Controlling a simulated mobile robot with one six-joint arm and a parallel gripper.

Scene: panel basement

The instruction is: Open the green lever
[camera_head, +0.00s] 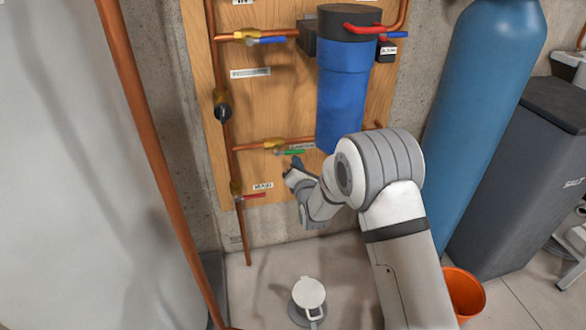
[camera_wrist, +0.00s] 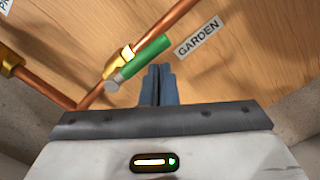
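The green lever (camera_head: 293,152) sits on a brass valve (camera_head: 273,144) on a copper pipe low on the wooden panel. It lies roughly along the pipe. The wrist view shows the green lever (camera_wrist: 146,62) beside its brass valve (camera_wrist: 119,63), left of a GARDEN label (camera_wrist: 198,38). My gripper (camera_head: 290,170) is just below the lever in the head view. In the wrist view, my gripper (camera_wrist: 158,70) has its fingertips together, empty, close to the lever's lower edge. I cannot tell whether they touch it.
A blue filter housing (camera_head: 343,90) hangs on the panel, right above my arm. A blue-handled valve (camera_head: 266,41) is higher, a red-handled valve (camera_head: 250,197) lower left. A blue tank (camera_head: 485,100) and orange bucket (camera_head: 463,293) stand right. A white-lidded object (camera_head: 309,293) is on the floor.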

